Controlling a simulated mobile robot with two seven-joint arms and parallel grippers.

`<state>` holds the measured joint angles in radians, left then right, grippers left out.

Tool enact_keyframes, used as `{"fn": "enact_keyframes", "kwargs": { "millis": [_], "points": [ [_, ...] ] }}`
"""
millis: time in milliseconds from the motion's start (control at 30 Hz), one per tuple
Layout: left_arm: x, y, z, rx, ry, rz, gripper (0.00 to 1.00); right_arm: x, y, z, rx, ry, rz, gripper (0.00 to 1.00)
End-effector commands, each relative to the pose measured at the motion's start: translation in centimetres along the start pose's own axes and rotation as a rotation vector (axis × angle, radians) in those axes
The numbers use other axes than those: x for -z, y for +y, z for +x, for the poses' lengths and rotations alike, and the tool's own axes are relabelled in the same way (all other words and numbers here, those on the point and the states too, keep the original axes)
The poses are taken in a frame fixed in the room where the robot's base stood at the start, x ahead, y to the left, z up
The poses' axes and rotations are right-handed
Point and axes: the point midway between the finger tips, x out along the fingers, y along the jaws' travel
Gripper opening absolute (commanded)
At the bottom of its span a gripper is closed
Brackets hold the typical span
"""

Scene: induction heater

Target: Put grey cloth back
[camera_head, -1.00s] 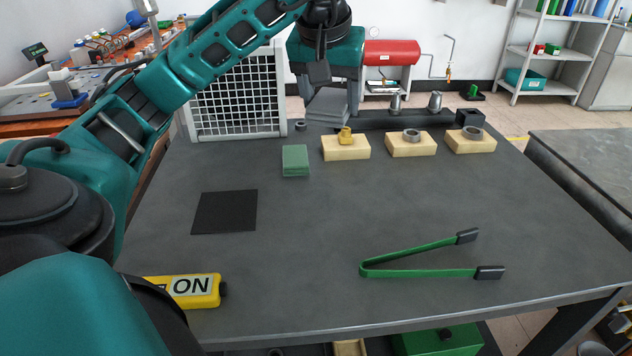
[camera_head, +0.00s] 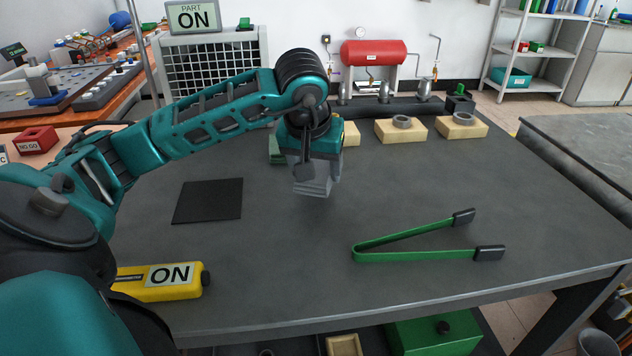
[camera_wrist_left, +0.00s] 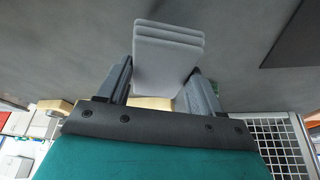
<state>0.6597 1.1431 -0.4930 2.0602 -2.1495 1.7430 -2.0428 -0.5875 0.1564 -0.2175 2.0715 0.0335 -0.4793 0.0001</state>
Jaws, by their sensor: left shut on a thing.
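The grey cloth (camera_head: 312,186) is a folded, layered pad held above the table in the head view. My left gripper (camera_head: 314,168) is shut on it and points down over the middle of the table. In the left wrist view the cloth (camera_wrist_left: 167,60) sits between the two fingers (camera_wrist_left: 162,90). A flat black square mat (camera_head: 208,201) lies bare on the table, to the left of the gripper. My right gripper is not in view.
A green cloth (camera_head: 275,150) is partly hidden behind my left gripper. Tan blocks with metal rings (camera_head: 400,131) line the back. Green tongs (camera_head: 420,243) lie at the front right, and a yellow ON device (camera_head: 160,282) at the front left.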

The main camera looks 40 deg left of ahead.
Motion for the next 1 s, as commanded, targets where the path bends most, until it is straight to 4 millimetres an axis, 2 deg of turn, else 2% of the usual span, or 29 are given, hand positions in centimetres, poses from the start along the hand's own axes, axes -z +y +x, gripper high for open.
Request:
{"fn": "enact_keyframes", "kwargs": {
  "millis": [100, 200, 567, 600, 833, 1000],
  "points": [
    [-0.9, 0.0, 2.0, 0.002, -0.005, 0.001, 0.41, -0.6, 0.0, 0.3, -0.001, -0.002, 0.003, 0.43],
    [-1.2, 0.0, 2.8, 0.001, -0.002, 0.000, 0.41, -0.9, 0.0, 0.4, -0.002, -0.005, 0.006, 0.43],
    [-1.3, 0.0, 3.2, 0.001, 0.000, 0.000, 0.41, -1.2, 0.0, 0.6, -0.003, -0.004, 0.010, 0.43],
    [-1.3, 0.0, 3.0, 0.000, 0.000, 0.000, 0.68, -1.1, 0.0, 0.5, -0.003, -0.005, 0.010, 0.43],
    [-1.3, 0.0, 3.0, 0.000, -0.001, 0.000, 0.90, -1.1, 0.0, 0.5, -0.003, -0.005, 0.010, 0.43],
    [-1.3, 0.0, 3.0, 0.000, -0.001, 0.000, 0.91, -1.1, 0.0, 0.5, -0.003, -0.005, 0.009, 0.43]
  ]
}}
